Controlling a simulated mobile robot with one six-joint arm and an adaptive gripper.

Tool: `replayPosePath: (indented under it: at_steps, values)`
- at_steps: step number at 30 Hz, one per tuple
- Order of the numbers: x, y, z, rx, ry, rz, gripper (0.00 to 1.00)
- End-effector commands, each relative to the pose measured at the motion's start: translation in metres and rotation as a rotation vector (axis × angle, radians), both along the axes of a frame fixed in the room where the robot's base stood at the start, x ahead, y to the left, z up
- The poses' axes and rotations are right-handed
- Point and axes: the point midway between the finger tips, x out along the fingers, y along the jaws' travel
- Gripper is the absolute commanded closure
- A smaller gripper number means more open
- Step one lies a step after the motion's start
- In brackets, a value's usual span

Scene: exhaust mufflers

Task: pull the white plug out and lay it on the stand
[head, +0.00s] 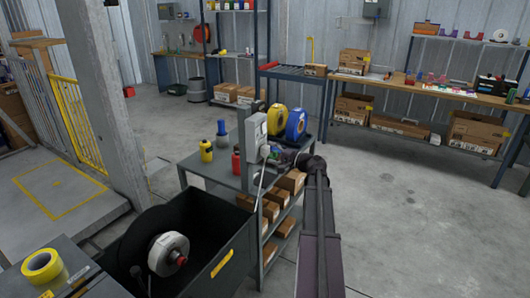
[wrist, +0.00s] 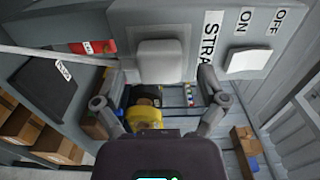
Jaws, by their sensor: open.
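The white plug (wrist: 160,62) is a pale rounded block on the face of a grey box (wrist: 130,18). In the head view the plug (head: 265,151) sits low on the same box (head: 255,128), with a pale cable hanging below. My gripper (wrist: 165,80) is open, its fingers on either side of the plug, with a visible gap at the right. The gripper (head: 283,156) is partly hidden in the head view. A dark square pad (wrist: 48,92) with a label that seems to read PLUG lies left of the box; it looks like the stand and is bare.
A white switch (wrist: 248,62) by ON and OFF labels is right of the plug. A black bin (head: 215,262) is in front.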

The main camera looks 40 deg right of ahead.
Motion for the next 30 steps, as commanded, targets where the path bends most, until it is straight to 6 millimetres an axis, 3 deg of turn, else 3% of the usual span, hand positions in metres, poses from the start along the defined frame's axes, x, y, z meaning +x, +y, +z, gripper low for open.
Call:
replayPosePath:
  at_steps: [9, 30]
  values:
    - [0.0137, 0.0053, 0.0000, 0.000, 0.000, 0.001, 0.09]
    - [0.0140, 0.0057, 0.0001, 0.000, 0.000, 0.000, 0.09]
